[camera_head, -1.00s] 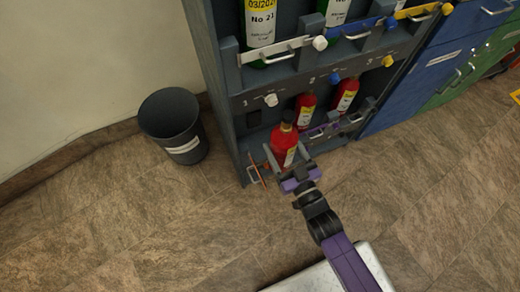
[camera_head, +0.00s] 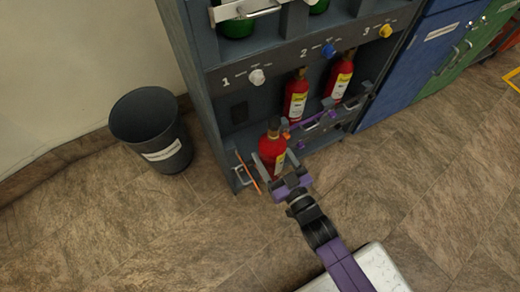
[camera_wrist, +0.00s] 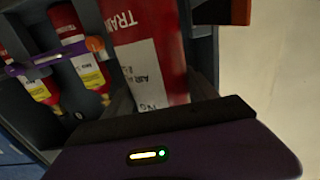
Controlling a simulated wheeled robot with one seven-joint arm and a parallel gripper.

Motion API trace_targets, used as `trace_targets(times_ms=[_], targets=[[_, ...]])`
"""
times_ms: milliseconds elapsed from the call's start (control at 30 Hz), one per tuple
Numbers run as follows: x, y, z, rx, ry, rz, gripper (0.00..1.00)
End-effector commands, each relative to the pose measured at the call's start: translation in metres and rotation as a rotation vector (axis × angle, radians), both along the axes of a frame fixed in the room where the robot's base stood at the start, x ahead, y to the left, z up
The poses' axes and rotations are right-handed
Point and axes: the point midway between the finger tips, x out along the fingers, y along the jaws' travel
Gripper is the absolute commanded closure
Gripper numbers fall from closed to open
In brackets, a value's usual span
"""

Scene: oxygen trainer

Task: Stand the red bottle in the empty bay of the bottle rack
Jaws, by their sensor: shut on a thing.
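The red bottle (camera_head: 271,148) with a yellow and white label is held between the fingers of my gripper (camera_head: 272,163) in the head view. It stands near upright at the front of the rack's left bay, under number 1. It also fills the middle of the wrist view (camera_wrist: 150,55). My gripper is shut on it. The bottle rack (camera_head: 215,120) is a grey cabinet. Its lower left bay (camera_head: 239,113) is empty behind the bottle. The bottle's base is partly hidden by my gripper, so I cannot tell whether it touches the floor of the bay.
Two other red bottles stand in the neighbouring bays (camera_head: 296,95) (camera_head: 341,77), behind a purple retaining bar (camera_head: 315,123). A dark bin (camera_head: 150,130) stands left on open floor. Blue cabinet doors (camera_head: 420,55) are at right.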

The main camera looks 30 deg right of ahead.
Motion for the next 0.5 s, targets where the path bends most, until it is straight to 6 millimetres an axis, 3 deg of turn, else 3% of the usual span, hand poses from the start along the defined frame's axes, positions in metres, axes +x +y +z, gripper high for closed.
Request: trace_targets(times_ms=[500], targets=[[0.105,0.0,0.004,-0.001,-0.016,0.001,1.0]])
